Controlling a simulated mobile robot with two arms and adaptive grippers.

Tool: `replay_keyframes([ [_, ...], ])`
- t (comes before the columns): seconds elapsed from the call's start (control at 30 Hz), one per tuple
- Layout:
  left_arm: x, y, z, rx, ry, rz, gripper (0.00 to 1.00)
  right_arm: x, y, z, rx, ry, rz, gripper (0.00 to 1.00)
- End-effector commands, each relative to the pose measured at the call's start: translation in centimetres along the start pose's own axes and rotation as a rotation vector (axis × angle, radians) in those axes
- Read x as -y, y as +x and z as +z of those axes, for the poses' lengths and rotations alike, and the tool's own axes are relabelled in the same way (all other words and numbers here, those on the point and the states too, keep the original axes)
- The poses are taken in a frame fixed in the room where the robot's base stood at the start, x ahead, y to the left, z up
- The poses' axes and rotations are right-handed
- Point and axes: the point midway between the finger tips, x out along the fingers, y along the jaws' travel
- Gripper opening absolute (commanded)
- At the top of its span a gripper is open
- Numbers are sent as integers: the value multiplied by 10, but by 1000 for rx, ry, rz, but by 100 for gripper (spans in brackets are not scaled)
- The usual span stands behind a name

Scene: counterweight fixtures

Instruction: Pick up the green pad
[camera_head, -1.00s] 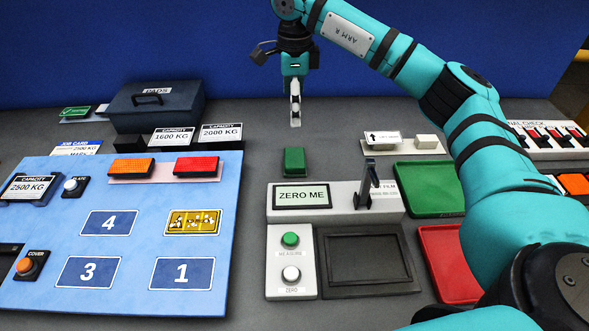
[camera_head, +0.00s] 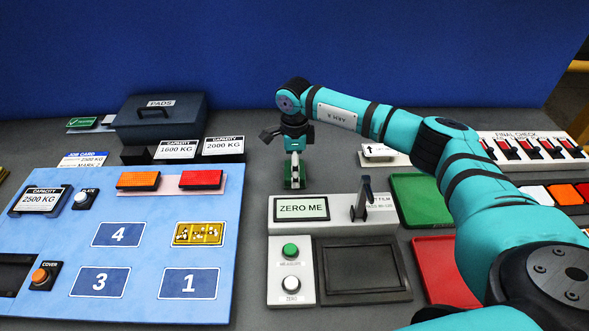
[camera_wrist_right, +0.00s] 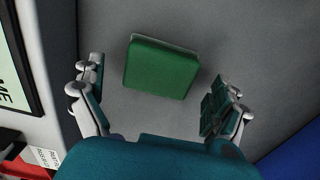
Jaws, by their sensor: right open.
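The green pad (camera_wrist_right: 160,68) lies flat on the grey table in the right wrist view, a block with rounded corners. In the head view the green pad (camera_head: 301,176) is mostly hidden behind my right gripper (camera_head: 294,172), which points down over it. In the right wrist view my right gripper (camera_wrist_right: 160,108) is open, with one finger to the left of the pad and one to the right. Neither finger touches the pad in that view. My left gripper is not in view.
The ZERO ME fixture (camera_head: 345,228) stands just in front of the pad. A PADS box (camera_head: 160,118) is at the back left, by the blue panel (camera_head: 140,215). Green (camera_head: 420,200) and red (camera_head: 440,270) trays lie to the right, below my arm.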

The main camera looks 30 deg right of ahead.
Motion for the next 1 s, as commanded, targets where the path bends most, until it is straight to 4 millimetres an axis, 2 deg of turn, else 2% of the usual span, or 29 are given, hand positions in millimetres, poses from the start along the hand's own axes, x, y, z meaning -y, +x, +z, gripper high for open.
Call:
replay_keyframes([
  [0.13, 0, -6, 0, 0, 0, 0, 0, 0, 14, 1, 1, 0, 1, 100],
  [0.4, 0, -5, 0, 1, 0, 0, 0, 0, 17, 0, 2, 0, -1, 99],
  [0.83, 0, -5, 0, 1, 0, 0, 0, 0, 17, 0, 2, 0, -1, 43],
  [1.0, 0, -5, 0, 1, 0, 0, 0, 0, 16, 0, 2, 0, -1, 43],
])
